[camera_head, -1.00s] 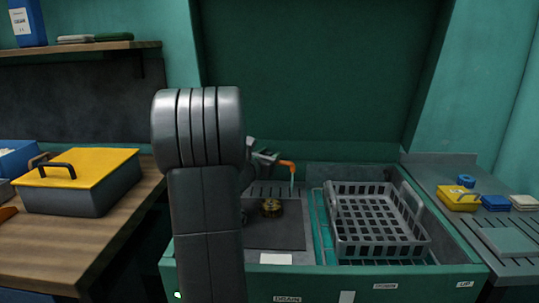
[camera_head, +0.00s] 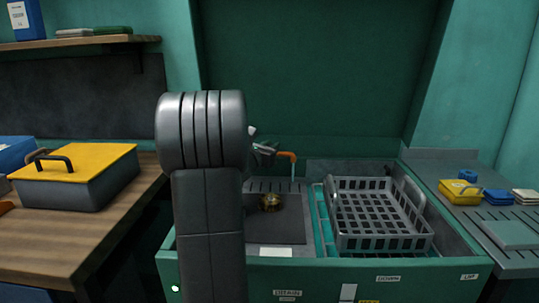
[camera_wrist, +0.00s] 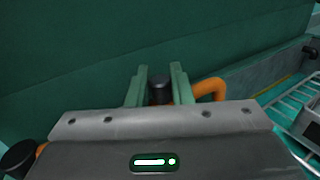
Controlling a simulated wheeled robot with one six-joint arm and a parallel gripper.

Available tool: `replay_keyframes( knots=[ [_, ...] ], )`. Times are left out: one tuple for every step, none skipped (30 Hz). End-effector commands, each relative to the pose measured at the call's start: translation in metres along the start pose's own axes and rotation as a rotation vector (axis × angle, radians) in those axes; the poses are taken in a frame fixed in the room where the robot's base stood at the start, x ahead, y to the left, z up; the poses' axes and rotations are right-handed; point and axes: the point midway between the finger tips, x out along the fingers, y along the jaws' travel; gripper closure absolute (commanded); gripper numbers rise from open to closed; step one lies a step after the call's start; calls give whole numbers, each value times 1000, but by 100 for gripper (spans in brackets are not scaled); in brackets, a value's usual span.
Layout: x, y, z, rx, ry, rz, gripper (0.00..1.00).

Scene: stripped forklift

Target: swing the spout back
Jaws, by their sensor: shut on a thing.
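The orange spout (camera_head: 289,155) stands at the back of the sink, with its end bent down near the divide between the drain side and the basket. In the wrist view the spout's orange pipe (camera_wrist: 212,87) curves off to the right from a dark round cap. My gripper (camera_wrist: 160,76) has its two green fingers on either side of this cap and is shut on the spout. In the head view my gripper (camera_head: 264,152) shows just left of the spout, partly hidden behind my arm. The spout's base is hidden.
A grey wire basket (camera_head: 378,215) fills the sink's right side. A round brass piece (camera_head: 271,202) lies on the dark left side. A yellow-lidded box (camera_head: 75,165) stands on the wooden bench at left. Small blue and yellow items (camera_head: 461,192) lie on the right counter.

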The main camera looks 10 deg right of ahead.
Motion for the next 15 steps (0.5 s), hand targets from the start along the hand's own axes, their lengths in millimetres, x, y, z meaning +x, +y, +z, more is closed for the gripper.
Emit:
replay_keyframes(
  knots=[
    [2,1,-2,3,0,0,100],
    [3,1,-1,3,0,0,100],
    [4,2,0,2,-1,1,100],
    [4,2,0,1,0,1,100],
    [4,2,0,1,0,1,100],
    [4,2,1,1,0,1,100],
    [4,2,1,1,0,1,100],
    [4,2,1,1,0,1,100],
    [4,2,1,1,0,1,100],
    [4,2,1,1,0,1,100],
    [4,2,1,1,0,1,100],
    [4,2,1,1,0,1,73],
    [4,2,1,1,0,1,67],
    [4,2,1,1,0,1,62],
    [4,2,1,1,0,1,62]
  ],
)
